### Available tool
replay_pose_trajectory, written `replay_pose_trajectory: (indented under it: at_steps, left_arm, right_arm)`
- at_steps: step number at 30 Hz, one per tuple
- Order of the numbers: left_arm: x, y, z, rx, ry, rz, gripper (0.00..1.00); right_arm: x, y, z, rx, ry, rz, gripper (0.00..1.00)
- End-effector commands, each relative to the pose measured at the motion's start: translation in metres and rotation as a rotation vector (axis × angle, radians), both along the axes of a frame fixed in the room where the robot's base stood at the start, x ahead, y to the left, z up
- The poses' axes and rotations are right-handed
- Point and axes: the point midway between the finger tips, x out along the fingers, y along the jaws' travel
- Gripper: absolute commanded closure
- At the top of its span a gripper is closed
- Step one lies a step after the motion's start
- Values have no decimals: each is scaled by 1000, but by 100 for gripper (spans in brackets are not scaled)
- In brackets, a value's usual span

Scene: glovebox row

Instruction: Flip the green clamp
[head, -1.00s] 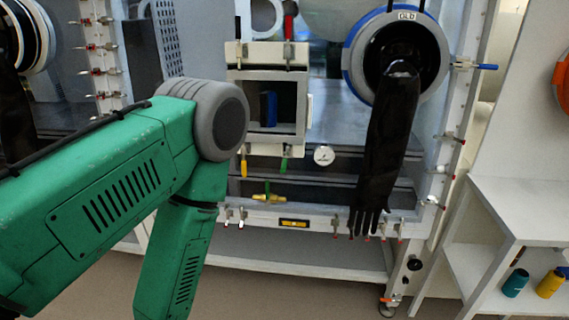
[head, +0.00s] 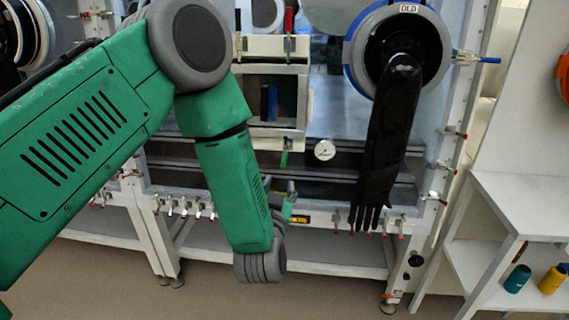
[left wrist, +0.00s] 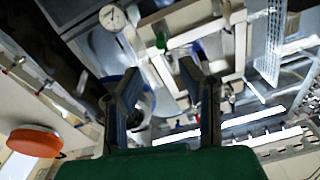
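The green clamp (head: 284,159) hangs at the lower edge of the white square chamber door frame (head: 300,118) in the head view. In the left wrist view, a green patch (left wrist: 197,50) shows ahead of the fingers, by white framing; I cannot tell surely that it is this clamp. My left gripper (head: 289,200) is below the clamp and apart from it, small and partly hidden by my wrist. In the left wrist view my left gripper (left wrist: 163,82) has its two fingers spread, with nothing between them. My right gripper is not in view.
A round gauge (head: 324,150) sits right of the clamp. A long black glove (head: 388,145) hangs from a round port further right. A red clamp (head: 289,20) is above the frame. A white shelf (head: 520,210) with small bottles stands at right.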

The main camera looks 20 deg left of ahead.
Motion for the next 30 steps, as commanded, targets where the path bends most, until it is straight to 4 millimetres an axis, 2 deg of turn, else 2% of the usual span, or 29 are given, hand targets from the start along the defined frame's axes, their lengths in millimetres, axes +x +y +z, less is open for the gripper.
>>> replay_pose_trajectory:
  at_steps: [9, 15, 21, 28, 29, 30]
  left_arm:
    - [66, 20, 0, -2, -2, 2, 67]
    - [92, 28, -1, -1, 1, -1, 67]
    - [102, 31, -1, -1, 2, -2, 67]
    - [102, 31, -1, -1, 2, -3, 67]
    - [102, 31, -1, -1, 2, -3, 74]
    - [102, 31, -1, -1, 2, -3, 88]
  right_arm:
    - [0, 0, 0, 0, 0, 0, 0]
    - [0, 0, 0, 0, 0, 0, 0]
    - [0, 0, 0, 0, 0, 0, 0]
    - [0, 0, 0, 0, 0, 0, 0]
    - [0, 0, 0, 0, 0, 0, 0]
    - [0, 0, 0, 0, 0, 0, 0]
